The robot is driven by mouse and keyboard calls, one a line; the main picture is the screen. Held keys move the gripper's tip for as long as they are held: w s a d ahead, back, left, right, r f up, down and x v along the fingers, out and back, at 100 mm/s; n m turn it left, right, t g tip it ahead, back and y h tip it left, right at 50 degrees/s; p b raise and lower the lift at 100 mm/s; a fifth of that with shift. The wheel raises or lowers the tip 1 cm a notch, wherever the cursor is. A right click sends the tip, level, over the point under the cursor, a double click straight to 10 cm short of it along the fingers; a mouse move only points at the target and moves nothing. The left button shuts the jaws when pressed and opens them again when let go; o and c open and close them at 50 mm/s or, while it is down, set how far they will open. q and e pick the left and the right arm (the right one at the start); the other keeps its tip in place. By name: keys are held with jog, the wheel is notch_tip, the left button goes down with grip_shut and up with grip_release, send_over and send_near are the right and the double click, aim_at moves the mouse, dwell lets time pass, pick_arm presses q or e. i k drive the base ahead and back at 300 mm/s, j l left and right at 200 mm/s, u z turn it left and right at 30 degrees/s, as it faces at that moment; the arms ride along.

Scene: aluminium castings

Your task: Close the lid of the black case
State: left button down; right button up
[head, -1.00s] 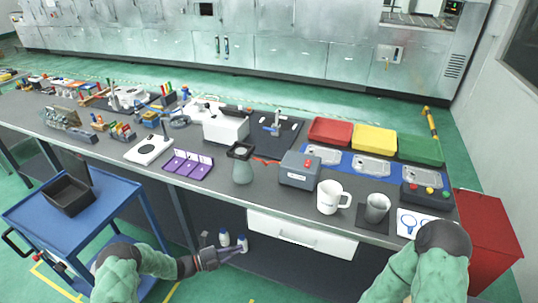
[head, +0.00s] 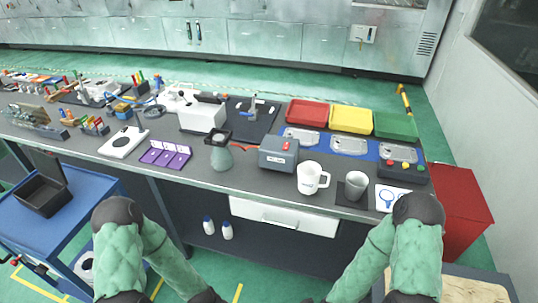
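The black case (head: 42,197) stands on the blue cart at the far left of the head view. Its lid (head: 48,164) is up, standing at a steep angle on the back side, and the hollow inside shows. My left arm comes in at the lower left, right of the cart, and its wrist end runs off the bottom edge. My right arm is at the lower right and also runs off the bottom edge. Neither gripper's fingers show. No part of my arms touches the case.
The blue cart (head: 78,190) has bare room right of the case. The long grey workbench (head: 255,190) behind holds purple trays (head: 165,154), a grey toolbox (head: 278,155), a white mug (head: 311,179) and coloured bins (head: 350,119). A red box (head: 464,205) stands at right.

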aim_at(47, 164)
jog(key=u, duration=1.65)
jog(key=i+u, duration=0.3)
jog(key=i+l, duration=0.1)
jog(key=l, duration=0.15)
jog(key=i+l+u, duration=0.15)
jog(key=l+z, duration=0.2)
jog(key=l, duration=0.6)
jog(key=i, duration=0.05)
